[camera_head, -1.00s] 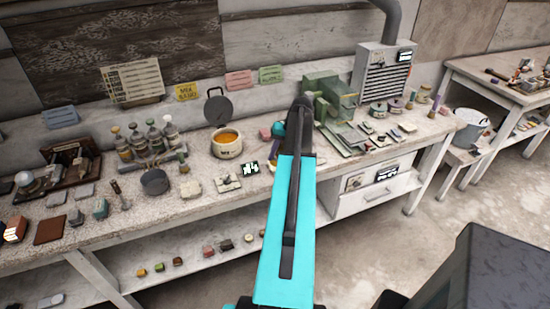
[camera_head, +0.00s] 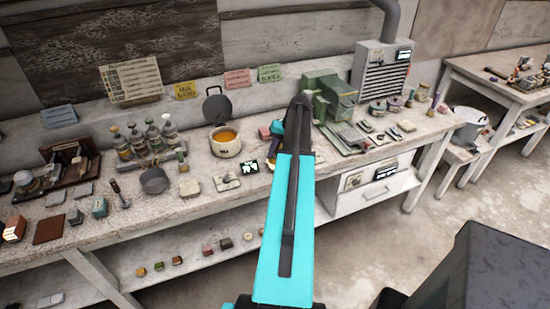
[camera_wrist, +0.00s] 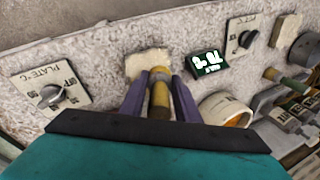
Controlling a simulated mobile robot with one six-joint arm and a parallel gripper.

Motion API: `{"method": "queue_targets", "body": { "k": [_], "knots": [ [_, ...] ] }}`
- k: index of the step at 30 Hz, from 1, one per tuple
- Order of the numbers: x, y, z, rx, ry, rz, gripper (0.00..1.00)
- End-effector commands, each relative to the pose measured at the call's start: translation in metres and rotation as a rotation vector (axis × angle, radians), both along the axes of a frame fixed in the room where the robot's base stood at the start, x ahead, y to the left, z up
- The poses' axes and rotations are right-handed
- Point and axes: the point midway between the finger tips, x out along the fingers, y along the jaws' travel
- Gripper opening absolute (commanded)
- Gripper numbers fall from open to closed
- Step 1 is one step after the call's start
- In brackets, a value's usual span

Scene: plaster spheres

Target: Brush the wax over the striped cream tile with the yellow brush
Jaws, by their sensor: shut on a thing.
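My gripper (camera_wrist: 160,92) has two purple fingers, shut on the yellow brush (camera_wrist: 159,101). The brush's far end points at a cream tile (camera_wrist: 147,64) on the bench and overlaps its near edge in the wrist view; I cannot tell whether they touch. No stripes can be made out on this tile. The pot of orange wax (camera_wrist: 226,108) stands right of the fingers there, and in the head view the wax pot (camera_head: 225,141) is left of my arm.
A lit display (camera_wrist: 208,62) is close beside the tile. A dial plate (camera_wrist: 50,92) lies left and another dial (camera_wrist: 241,40) right. A second cream tile (camera_wrist: 286,29) is farther right. Bottles (camera_head: 150,138) and a dark pot (camera_head: 154,180) stand left of the wax in the head view.

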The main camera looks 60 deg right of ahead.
Motion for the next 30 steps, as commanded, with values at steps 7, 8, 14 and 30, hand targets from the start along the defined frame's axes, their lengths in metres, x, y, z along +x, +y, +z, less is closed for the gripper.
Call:
{"method": "queue_targets", "body": {
  "k": [7, 8, 14, 30],
  "knots": [
    [0.007, -0.006, 0.001, -0.001, -0.001, 0.0, 0.06],
    [0.007, -0.006, 0.001, -0.001, -0.001, 0.0, 0.06],
    [0.007, -0.005, 0.001, -0.001, -0.001, 0.0, 0.06],
    [0.021, -0.016, 0.0, 0.0, 0.0, 0.001, 0.06]
  ]
}}
